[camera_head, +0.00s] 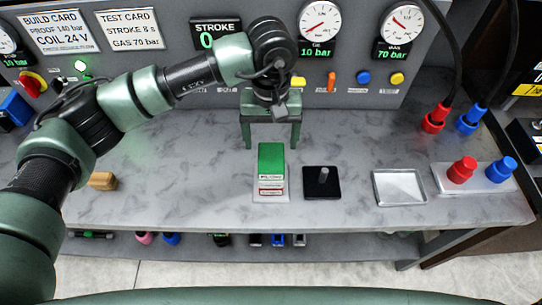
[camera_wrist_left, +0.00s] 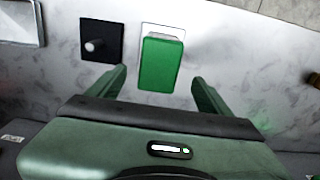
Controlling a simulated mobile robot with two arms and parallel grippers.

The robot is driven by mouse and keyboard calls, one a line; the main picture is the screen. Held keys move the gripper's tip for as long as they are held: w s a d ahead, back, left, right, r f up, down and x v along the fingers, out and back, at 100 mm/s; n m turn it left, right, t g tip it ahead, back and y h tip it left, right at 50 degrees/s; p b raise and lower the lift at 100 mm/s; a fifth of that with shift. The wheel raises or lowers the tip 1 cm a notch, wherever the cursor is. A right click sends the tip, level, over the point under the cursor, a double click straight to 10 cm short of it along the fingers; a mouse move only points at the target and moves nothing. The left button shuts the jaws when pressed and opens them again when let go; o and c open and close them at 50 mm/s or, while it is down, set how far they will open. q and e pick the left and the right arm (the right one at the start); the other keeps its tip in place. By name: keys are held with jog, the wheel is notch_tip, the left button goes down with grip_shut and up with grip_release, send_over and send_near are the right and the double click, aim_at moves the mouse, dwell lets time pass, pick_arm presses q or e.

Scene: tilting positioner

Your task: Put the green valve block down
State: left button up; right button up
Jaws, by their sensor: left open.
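The green valve block (camera_head: 271,160) stands upright on a white labelled plate (camera_head: 271,196) near the front middle of the bench. In the left wrist view, the green block (camera_wrist_left: 161,64) sits on its white plate, just ahead of the gap between my fingertips. My left gripper (camera_head: 272,144) is open and empty, with its fingers pointing down behind the block in the head view. In the left wrist view, its two fingers (camera_wrist_left: 160,78) are spread wider than the block, and neither visibly touches it. My right gripper is not in view.
A black square base with a peg (camera_head: 322,184) is right of the block, then a metal tray (camera_head: 400,188) and a stand with red and blue connectors (camera_head: 473,178). A wooden piece (camera_head: 102,181) lies left. The gauge panel (camera_head: 340,80) bounds the back.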

aim_at(271, 156)
pick_arm(q)
notch_tip(271, 156, up, 5)
jog(key=shift+f+b, duration=0.1)
jog(key=shift+b, duration=0.55)
